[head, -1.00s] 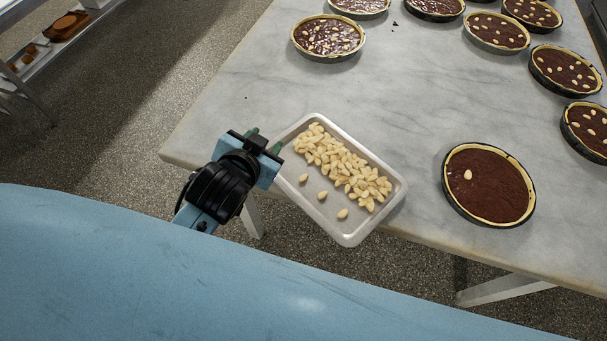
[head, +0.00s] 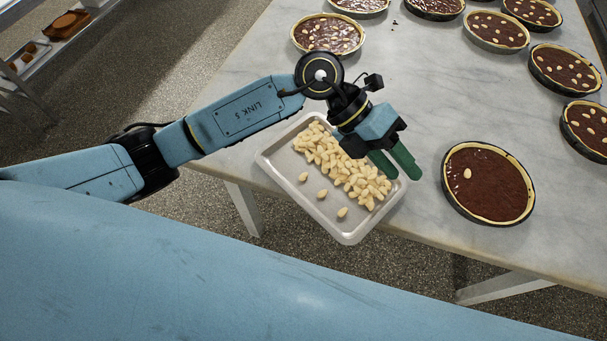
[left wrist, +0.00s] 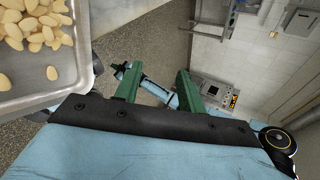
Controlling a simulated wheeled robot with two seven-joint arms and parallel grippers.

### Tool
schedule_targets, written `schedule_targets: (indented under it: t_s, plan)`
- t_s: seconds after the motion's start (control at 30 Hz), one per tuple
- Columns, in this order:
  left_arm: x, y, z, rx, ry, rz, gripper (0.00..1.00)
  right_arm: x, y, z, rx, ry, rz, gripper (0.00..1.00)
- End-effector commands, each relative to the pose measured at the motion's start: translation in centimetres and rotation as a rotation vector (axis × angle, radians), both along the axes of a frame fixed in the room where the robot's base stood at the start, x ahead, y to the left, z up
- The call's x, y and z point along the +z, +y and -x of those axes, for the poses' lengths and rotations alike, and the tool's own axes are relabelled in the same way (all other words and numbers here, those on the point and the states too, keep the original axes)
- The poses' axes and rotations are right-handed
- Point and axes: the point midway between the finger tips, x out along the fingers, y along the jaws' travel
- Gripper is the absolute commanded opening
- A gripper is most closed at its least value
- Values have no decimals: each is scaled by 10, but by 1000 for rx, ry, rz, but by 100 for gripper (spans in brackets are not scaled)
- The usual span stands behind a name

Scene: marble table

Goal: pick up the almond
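A metal tray (head: 278,168) at the table's front edge holds a heap of pale almonds (head: 345,165). Three almonds lie apart from the heap, at the left (head: 304,177), the middle (head: 322,194) and the front (head: 342,212) of the tray's bare strip. My left gripper (head: 403,176) is above the tray's right end, its green fingers apart and nothing between them. In the left wrist view my left gripper (left wrist: 157,78) also shows open and empty, with almonds (left wrist: 35,25) at the upper left.
A chocolate tart (head: 490,195) with a single almond (head: 467,174) on it stands right of the tray. Several almond-topped tarts line the back and right of the marble table (head: 240,110). The table left of the tray is clear. A shelf (head: 50,50) stands at the far left.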

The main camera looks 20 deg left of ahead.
Motion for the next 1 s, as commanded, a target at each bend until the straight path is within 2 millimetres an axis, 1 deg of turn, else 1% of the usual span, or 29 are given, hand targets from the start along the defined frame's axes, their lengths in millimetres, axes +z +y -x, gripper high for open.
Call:
schedule_targets:
  t_s: [0.03,0.07,0.1,0.17,0.2,0.3,0.4,0.47,0.53,0.8,0.9,1.0]
  plan:
    - [-15,20,-11,-29,-36,-156,40,0,1,0,0,-1,-1,0]
    - [-23,34,-16,-42,-51,-249,40,0,1,0,0,-1,-1,0]
    - [-32,53,-24,-53,-68,-370,40,0,1,0,0,-1,-1,0]
    - [-39,81,-35,-59,-88,-533,40,0,1,0,0,-1,-1,0]
    - [-42,98,-42,-56,-97,-629,40,1,1,-1,0,-1,-1,0]
    - [-41,133,-56,-40,-109,-819,40,1,1,-1,0,-1,-1,0]
    - [-38,155,-64,-24,-112,-932,40,1,1,-1,0,-2,-1,0]
    - [-39,162,-65,-19,-111,-967,40,1,1,-1,0,-2,-1,0]
    - [-46,166,-65,-17,-108,-985,40,2,1,-1,0,-2,-1,0]
    - [-96,168,-57,-19,-107,-983,40,6,1,-1,0,-2,-1,0]
    - [-109,168,-56,-19,-108,-981,40,7,1,-1,0,-2,-1,0]
    - [-116,169,-55,-20,-110,-982,40,7,1,-1,0,-2,-1,0]
